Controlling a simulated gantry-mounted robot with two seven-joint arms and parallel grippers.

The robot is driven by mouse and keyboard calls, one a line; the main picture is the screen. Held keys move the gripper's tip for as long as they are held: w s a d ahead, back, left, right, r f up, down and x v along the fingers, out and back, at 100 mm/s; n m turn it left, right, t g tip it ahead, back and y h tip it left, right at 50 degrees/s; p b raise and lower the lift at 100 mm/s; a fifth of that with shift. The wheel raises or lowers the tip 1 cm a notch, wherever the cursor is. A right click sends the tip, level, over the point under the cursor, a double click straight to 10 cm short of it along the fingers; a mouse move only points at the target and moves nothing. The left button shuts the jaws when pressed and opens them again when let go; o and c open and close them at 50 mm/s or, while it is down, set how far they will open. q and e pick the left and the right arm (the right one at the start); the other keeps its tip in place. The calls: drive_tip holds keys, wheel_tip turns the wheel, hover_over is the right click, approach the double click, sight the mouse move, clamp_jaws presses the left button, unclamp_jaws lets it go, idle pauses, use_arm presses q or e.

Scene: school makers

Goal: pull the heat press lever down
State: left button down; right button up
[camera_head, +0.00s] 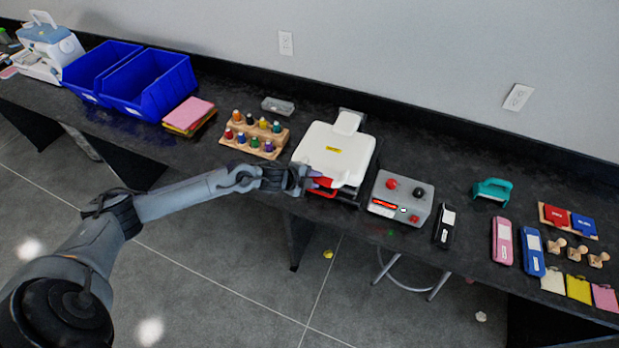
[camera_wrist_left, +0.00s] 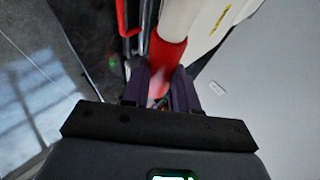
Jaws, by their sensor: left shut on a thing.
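The heat press (camera_head: 333,152) is a white, flat-topped machine on the dark bench, and its white body also shows in the left wrist view (camera_wrist_left: 215,25). Its lever (camera_wrist_left: 165,60) has a red grip and a white shaft in the left wrist view. In the head view a bit of red shows at the press's front left, partly behind my gripper. My left gripper (camera_head: 312,180) is at the front of the press. In the left wrist view its dark fingers (camera_wrist_left: 160,88) are shut around the red grip. My right gripper is not in view.
A grey control box (camera_head: 400,198) with a red knob stands right of the press. A wooden rack (camera_head: 254,136) of coloured bottles stands to its left. Blue bins (camera_head: 150,85) are farther left. A black stapler-like item (camera_head: 444,226) lies right of the box.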

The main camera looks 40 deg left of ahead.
use_arm(q)
drive_tip(key=shift+s+a+f, duration=0.1)
drive_tip(key=shift+s+f, duration=0.15)
drive_tip(key=shift+f, duration=0.55)
drive_tip(key=c, duration=1.1)
unclamp_jaws()
drive_tip(key=shift+o, duration=1.2)
drive_tip(key=shift+w, duration=0.1)
drive_tip(key=shift+r, duration=0.35)
drive_tip(key=p+v, duration=0.1)
drive_tip(key=v, duration=0.9)
drive_tip(key=shift+s+r, duration=0.2)
drive_tip(key=shift+s, duration=0.05)
